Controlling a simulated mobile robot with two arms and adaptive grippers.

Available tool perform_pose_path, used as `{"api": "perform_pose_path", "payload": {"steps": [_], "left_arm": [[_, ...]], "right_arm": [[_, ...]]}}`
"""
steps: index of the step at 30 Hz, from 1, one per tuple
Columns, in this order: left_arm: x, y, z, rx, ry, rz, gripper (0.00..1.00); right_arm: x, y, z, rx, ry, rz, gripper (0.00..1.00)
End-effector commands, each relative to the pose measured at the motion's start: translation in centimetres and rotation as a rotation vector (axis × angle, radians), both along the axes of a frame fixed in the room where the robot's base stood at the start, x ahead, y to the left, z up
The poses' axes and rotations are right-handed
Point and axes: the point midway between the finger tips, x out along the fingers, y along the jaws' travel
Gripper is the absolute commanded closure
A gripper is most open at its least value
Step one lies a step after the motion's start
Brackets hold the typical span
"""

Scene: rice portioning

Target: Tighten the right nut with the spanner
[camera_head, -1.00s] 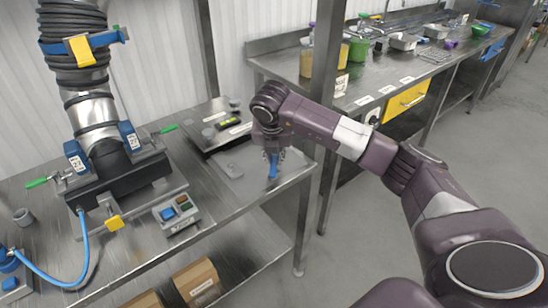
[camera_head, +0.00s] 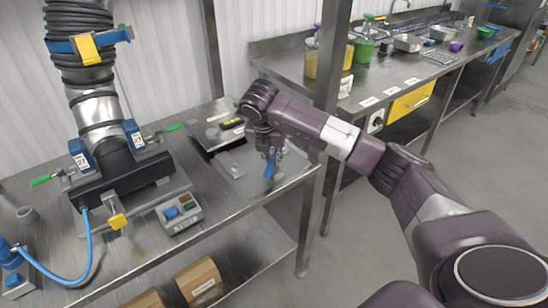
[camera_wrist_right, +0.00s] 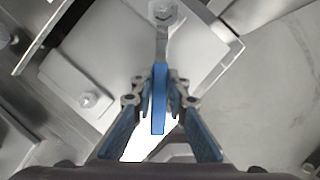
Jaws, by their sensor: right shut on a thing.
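My right gripper (camera_head: 270,160) is over the right end of the steel bench and is shut on the spanner (camera_head: 269,166). The blue spanner handle (camera_wrist_right: 158,100) lies between the two fingers in the right wrist view. Its steel shaft runs away from the gripper to a head at the top edge of that view. A small round or hexagonal fitting (camera_wrist_right: 162,12) shows at the spanner head. I cannot tell whether the jaw sits fully around a nut. Another bolt-like fitting (camera_wrist_right: 88,100) sits on a pale plate to the left. My left gripper is not in view.
A hose machine (camera_head: 118,178) with green-handled clamps stands on the bench at left. A grey control box (camera_head: 179,213) is in front of it. A steel post (camera_head: 330,90) stands close to my right arm.

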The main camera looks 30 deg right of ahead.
Motion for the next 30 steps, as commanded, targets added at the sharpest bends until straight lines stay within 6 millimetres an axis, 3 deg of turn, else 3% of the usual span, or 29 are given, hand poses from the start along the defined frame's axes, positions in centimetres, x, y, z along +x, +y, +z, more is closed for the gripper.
{"api": "perform_pose_path", "payload": {"steps": [30], "left_arm": [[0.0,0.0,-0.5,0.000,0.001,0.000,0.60]], "right_arm": [[1.6,1.2,0.1,0.001,-0.003,-0.181,1.00]]}}
